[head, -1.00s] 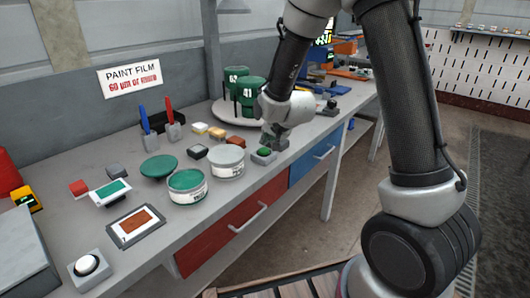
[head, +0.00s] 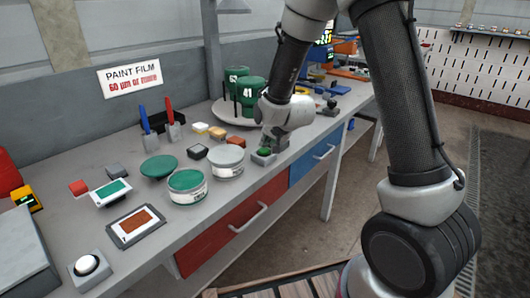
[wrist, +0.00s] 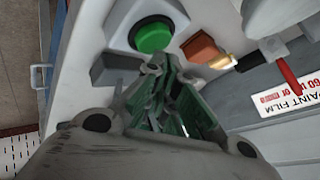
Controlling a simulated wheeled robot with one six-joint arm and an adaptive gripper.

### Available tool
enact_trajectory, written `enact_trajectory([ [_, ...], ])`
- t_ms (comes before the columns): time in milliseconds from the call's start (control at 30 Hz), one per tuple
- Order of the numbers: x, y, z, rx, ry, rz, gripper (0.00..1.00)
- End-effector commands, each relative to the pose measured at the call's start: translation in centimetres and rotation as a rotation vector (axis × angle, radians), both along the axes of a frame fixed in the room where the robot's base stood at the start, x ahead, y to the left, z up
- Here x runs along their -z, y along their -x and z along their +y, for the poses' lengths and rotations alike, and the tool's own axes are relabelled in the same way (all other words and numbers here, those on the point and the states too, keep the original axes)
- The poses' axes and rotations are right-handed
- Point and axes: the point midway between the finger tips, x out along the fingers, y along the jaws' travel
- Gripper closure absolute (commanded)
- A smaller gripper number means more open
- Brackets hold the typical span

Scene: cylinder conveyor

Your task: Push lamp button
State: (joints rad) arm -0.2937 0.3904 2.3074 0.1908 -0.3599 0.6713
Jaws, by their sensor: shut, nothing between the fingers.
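A green round button (head: 264,151) sits on a small grey box near the front edge of the workbench. In the wrist view the green button (wrist: 152,36) shows whole, just beyond my fingertips. A second box carries a white round button (head: 87,264) at the near left end of the bench. Neither button is labelled as the lamp's. My gripper (head: 270,144) is shut and empty, pointing down right beside the green button. In the wrist view my gripper (wrist: 160,68) has its fingertips near the box's edge; whether they touch is unclear.
Paint cans (head: 187,187) and a grey-lidded can (head: 226,160) stand left of the green button. A brown block (head: 236,143) lies close behind it. Green numbered containers (head: 249,92) stand on a round tray behind my gripper.

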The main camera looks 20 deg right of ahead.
Motion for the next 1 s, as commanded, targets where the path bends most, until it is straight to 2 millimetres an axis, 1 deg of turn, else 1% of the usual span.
enact_trajectory([
  [333,0.07,-0.01,0.00,0.000,0.000,0.000,1.00],
  [1000,0.88,0.00,-0.01,0.001,0.001,0.001,1.00],
])
